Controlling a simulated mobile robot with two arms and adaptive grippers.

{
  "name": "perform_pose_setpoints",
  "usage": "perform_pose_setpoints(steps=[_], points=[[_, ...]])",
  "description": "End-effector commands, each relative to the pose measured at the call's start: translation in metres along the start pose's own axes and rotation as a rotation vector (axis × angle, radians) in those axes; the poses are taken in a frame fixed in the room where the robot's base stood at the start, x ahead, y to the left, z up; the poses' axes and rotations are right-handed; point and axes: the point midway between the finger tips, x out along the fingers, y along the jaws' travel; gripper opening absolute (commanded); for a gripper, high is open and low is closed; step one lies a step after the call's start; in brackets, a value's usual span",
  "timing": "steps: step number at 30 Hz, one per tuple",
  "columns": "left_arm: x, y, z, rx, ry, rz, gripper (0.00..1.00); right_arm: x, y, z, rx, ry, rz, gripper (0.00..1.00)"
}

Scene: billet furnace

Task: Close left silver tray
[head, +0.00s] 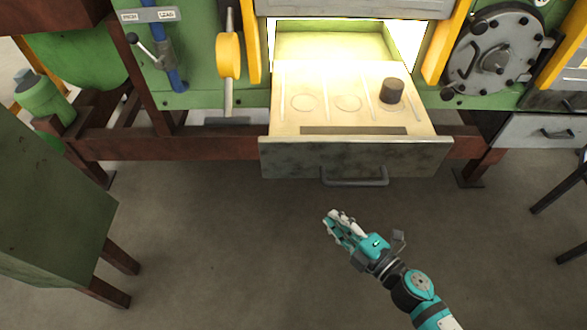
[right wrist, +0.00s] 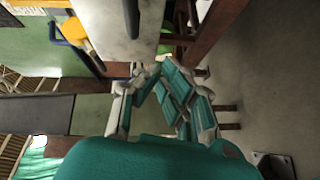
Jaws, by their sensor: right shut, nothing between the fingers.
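The left silver tray (head: 420,158) is pulled out of the glowing furnace opening in the head view. Its grey front has a dark bar handle (head: 355,177). A dark cylindrical billet (head: 392,91) stands on the right one of the round marks on the tray's pale top. My right gripper (head: 336,219) is shut and empty, below and in front of the handle and apart from it. In the right wrist view my gripper's fingers (right wrist: 150,72) meet at the tips, with the tray's grey front (right wrist: 108,32) beyond them. My left gripper is not in view.
Another silver drawer (head: 520,132) with a handle sits at the right, closed. A green box-like stand (head: 45,200) on brown legs is at the left, and dark chair-like legs (head: 560,190) at the right edge. The floor (head: 220,250) before the tray is clear.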

Motion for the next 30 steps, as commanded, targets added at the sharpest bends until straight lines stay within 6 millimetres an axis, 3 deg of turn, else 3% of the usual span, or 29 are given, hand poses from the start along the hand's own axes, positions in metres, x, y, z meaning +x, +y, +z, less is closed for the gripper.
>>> perform_pose_setpoints(steps=[1,3,6,11,24,30], points=[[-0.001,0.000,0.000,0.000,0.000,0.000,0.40,-0.001,0.022,-0.017,-0.071,0.052,0.029,0.00],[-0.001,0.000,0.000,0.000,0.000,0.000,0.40,-0.002,0.041,-0.033,-0.142,0.101,0.057,0.00],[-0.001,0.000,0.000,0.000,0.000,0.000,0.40,-0.002,0.055,-0.046,-0.195,0.136,0.078,0.00],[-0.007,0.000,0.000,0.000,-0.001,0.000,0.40,0.011,0.061,-0.050,-0.207,0.141,0.084,0.00],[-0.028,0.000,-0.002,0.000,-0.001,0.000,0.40,0.100,0.068,-0.063,-0.202,0.140,0.085,0.00],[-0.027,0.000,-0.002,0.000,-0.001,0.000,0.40,0.121,0.070,-0.044,-0.203,0.138,0.082,0.00]])
